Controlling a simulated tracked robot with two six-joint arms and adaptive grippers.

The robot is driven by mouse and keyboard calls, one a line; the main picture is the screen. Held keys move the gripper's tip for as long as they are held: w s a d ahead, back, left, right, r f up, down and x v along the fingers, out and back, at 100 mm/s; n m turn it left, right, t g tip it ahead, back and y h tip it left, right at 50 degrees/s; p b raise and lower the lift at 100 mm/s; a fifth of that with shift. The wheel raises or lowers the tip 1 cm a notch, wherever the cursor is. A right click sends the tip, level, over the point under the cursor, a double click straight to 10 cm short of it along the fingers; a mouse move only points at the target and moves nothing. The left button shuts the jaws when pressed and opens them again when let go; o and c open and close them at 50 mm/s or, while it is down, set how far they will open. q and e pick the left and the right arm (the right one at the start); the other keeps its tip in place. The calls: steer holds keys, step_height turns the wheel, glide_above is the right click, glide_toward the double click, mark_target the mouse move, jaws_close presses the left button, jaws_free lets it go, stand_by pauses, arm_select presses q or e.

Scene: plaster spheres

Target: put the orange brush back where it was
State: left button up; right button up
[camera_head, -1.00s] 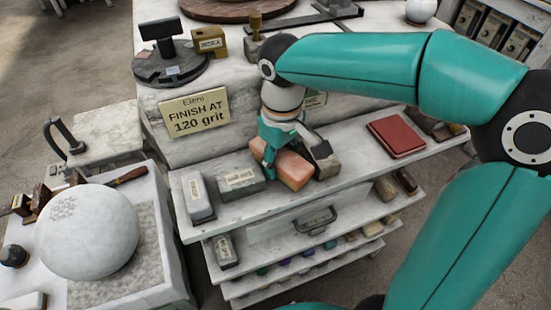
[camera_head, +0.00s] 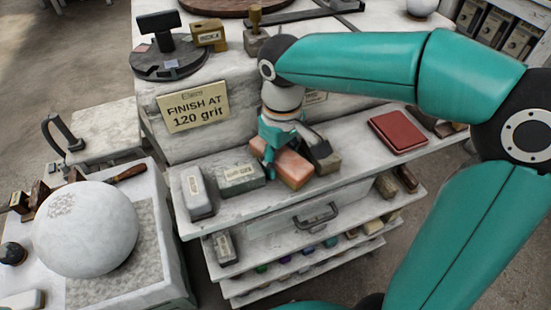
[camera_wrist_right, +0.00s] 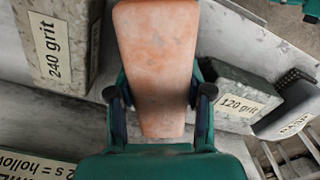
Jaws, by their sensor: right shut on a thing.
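The only orange thing I see is a plain, pinkish-orange block (camera_head: 293,169); no bristles show on it. My right gripper (camera_head: 288,154) is shut on it, one finger on each side. In the right wrist view the block (camera_wrist_right: 158,50) stands between the two fingers of the gripper (camera_wrist_right: 160,97). It is at the upper shelf (camera_head: 350,170), between the 120 grit block (camera_head: 240,178) and the 240 grit block (camera_wrist_right: 60,45). I cannot tell whether its underside touches the shelf. My left gripper is not in view.
A pale block (camera_head: 197,192) stands at the shelf's left end. A red flat box (camera_head: 397,132) lies to the right. A "FINISH AT 120 grit" sign (camera_head: 193,107) is on the raised back. A large white sphere (camera_head: 86,230) is at left. Bare shelf lies before the red box.

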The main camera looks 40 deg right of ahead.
mark_target(281, 153)
steer(key=shift+f, duration=0.15)
steer(key=o, duration=1.3)
step_height(281, 153, up, 12)
steer(key=shift+f, duration=0.1)
